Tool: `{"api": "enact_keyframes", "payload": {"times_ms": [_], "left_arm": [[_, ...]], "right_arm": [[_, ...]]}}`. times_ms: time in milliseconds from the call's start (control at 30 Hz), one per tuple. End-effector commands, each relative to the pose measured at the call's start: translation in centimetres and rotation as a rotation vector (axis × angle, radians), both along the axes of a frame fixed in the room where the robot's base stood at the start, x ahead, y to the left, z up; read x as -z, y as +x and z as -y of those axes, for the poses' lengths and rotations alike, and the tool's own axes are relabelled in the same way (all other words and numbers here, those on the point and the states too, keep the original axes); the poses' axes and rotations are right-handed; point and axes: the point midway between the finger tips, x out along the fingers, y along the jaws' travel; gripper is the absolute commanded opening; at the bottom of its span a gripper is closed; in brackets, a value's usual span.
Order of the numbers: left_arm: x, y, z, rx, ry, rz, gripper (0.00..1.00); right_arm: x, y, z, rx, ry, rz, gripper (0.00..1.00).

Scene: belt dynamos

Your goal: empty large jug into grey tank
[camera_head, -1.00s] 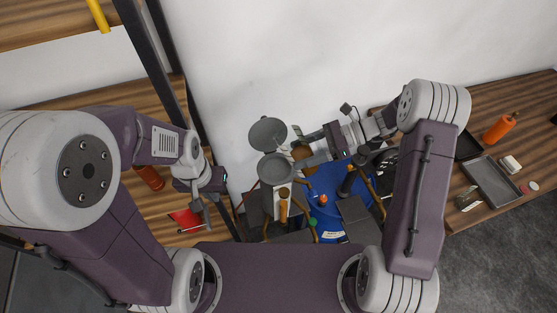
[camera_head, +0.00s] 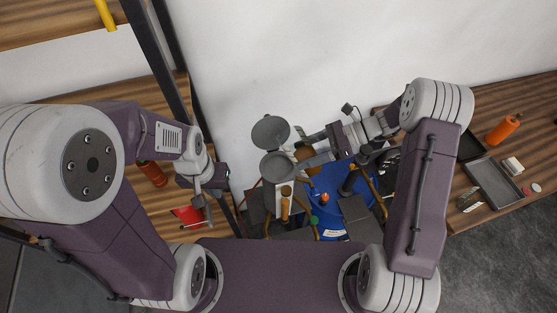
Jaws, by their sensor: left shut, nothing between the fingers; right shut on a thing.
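A grey round tank (camera_head: 277,167) stands near the middle, with a round grey lid (camera_head: 270,132) tilted up behind it. My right gripper (camera_head: 309,151) reaches in from the right and is shut on a brown rounded thing (camera_head: 308,162), which seems to be the large jug. The jug is just right of the tank's opening and is partly hidden by the fingers. I cannot tell its tilt or whether anything flows from it. My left gripper (camera_head: 207,211) is shut and empty, low at the left, well apart from the tank.
A red thing (camera_head: 187,215) and an orange-red bottle (camera_head: 153,173) are by my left arm. An orange bottle (camera_head: 503,129) and a grey tray (camera_head: 493,184) stand on the right wooden bench.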

Motion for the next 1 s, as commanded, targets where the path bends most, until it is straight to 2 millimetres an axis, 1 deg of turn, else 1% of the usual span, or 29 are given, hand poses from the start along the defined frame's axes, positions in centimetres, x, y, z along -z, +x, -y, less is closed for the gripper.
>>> {"api": "enact_keyframes", "payload": {"times_ms": [167, 600, 1000], "left_arm": [[-0.1, 0.0, 0.0, 0.000, 0.000, 0.000, 0.00], [-0.7, 0.0, 0.0, 0.000, 0.000, 0.000, 0.00], [-0.6, 0.0, 0.0, 0.000, 0.000, 0.000, 0.00]], "right_arm": [[0.0, 0.0, 0.0, 0.000, -0.005, -0.001, 0.00], [1.1, -0.1, 0.3, -0.003, -0.064, -0.022, 0.00], [1.1, -0.1, 0.3, -0.002, -0.065, -0.021, 0.00]]}}
